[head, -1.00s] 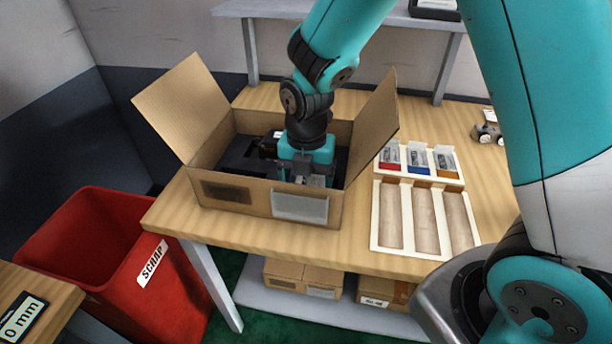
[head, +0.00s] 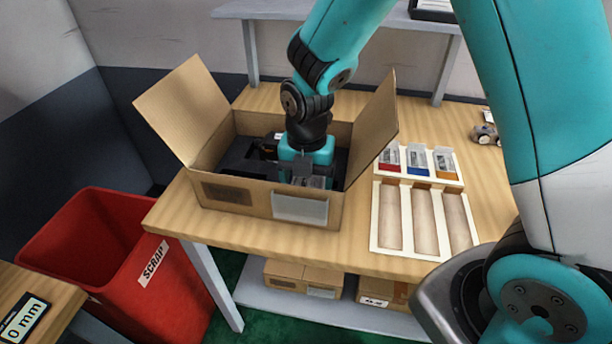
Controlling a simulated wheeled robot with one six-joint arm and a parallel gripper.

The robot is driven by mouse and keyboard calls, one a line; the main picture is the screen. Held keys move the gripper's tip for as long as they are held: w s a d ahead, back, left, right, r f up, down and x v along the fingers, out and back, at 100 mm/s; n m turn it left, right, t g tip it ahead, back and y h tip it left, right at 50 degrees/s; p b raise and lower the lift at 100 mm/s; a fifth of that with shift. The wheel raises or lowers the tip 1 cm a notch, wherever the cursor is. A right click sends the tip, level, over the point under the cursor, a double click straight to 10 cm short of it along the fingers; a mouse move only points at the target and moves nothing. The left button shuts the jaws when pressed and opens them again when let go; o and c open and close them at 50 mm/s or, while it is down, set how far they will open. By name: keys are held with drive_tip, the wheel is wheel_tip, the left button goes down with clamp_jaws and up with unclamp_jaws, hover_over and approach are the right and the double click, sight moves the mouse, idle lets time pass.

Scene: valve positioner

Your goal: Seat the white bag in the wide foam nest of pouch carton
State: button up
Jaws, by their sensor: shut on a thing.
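The open cardboard carton (head: 238,193) stands on the wooden bench with its side flaps up. Black foam (head: 240,158) lines its inside. My gripper (head: 305,180) points down inside the carton, towards its front right part. It is shut on a small bag, of which only a greyish, clear-looking bit (head: 318,182) shows at the fingers. The rest of the bag and the foam nest under it are hidden by my gripper and the carton's front wall. I cannot tell whether the bag touches the foam.
A white tray (head: 376,215) with empty long slots lies right of the carton. Behind it a rack (head: 432,178) holds pouches with red, blue and orange ends. A red scrap bin (head: 95,235) stands at the left. The carton's flaps (head: 376,125) rise beside my arm.

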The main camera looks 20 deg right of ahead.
drive_tip(key=shift+f, duration=0.1)
idle(0.3)
drive_tip(key=shift+f, duration=0.4)
drive_tip(key=shift+f+b, duration=0.95)
drive_tip(key=shift+f, duration=0.35)
idle(0.7)
drive_tip(key=o, duration=0.8)
drive_tip(key=shift+r, duration=0.1)
